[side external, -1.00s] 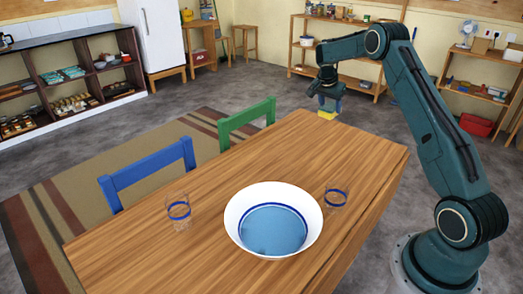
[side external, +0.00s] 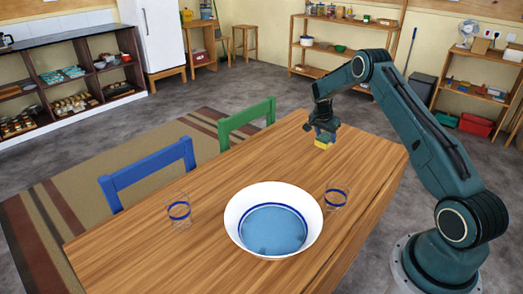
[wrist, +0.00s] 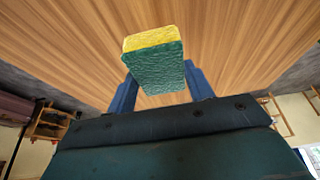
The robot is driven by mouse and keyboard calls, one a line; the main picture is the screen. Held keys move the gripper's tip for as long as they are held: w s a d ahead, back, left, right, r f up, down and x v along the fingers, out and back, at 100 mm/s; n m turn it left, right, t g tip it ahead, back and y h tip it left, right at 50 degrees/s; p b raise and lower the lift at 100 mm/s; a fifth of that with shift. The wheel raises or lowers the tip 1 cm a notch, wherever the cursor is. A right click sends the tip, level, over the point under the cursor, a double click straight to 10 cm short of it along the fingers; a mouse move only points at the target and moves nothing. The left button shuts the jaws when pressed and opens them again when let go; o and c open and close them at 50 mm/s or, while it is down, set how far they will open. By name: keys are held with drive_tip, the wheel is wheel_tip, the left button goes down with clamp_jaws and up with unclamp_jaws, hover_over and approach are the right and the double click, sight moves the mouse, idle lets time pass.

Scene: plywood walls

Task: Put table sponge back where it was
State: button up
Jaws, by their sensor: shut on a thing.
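The table sponge (wrist: 153,66), yellow on one side and green on the other, is held between the two blue fingers of my gripper (wrist: 160,88) in the wrist view. In the side view my gripper (side external: 322,135) is shut on the sponge (side external: 323,144), above the far right part of the wooden table (side external: 215,185). The sponge's yellow part shows below the fingers. I cannot tell exactly how far it is above the tabletop.
A white bowl with a blue inside (side external: 273,220) stands on the table, with a clear blue-banded glass (side external: 179,210) to its left and another (side external: 336,197) to its right. A blue chair (side external: 148,172) and a green chair (side external: 246,122) stand along the far side. The table's far end looks clear.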

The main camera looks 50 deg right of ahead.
drive_tip(key=shift+f, duration=2.1)
drive_tip(key=shift+f, duration=0.15)
drive_tip(key=o, duration=0.9)
drive_tip(key=shift+o, duration=0.2)
drive_tip(key=v, duration=1.2)
drive_tip(key=shift+r, duration=0.25)
